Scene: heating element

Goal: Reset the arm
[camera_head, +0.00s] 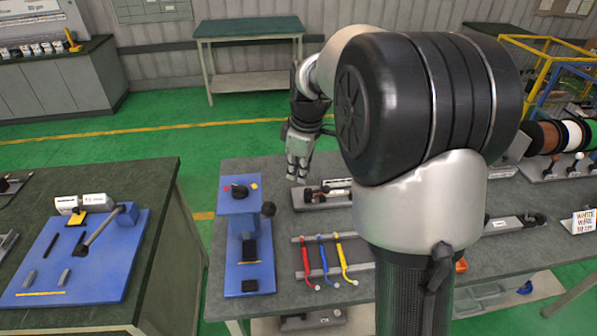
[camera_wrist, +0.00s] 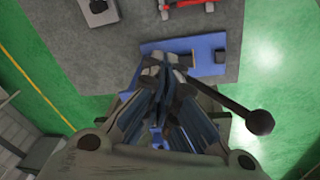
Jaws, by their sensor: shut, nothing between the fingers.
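My gripper (camera_head: 297,172) hangs from my arm above the far edge of the grey workbench (camera_head: 215,283) in the head view. Its fingers are together, pointing down, with nothing between them. In the wrist view my gripper (camera_wrist: 163,62) shows shut in the middle, above a blue fixture (camera_wrist: 208,45). A black lever with a round knob (camera_wrist: 260,122) extends to the right of the fingers there. My arm's large joint covers much of the bench's middle in the head view.
A blue fixture (camera_head: 262,276) with a knobbed lever stands on the bench's left part. Red, blue and yellow tools (camera_head: 324,262) lie beside it. Another bench with a blue board (camera_head: 120,262) stands at left. Wire spools (camera_head: 548,140) stand at right. Green floor lies between the benches.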

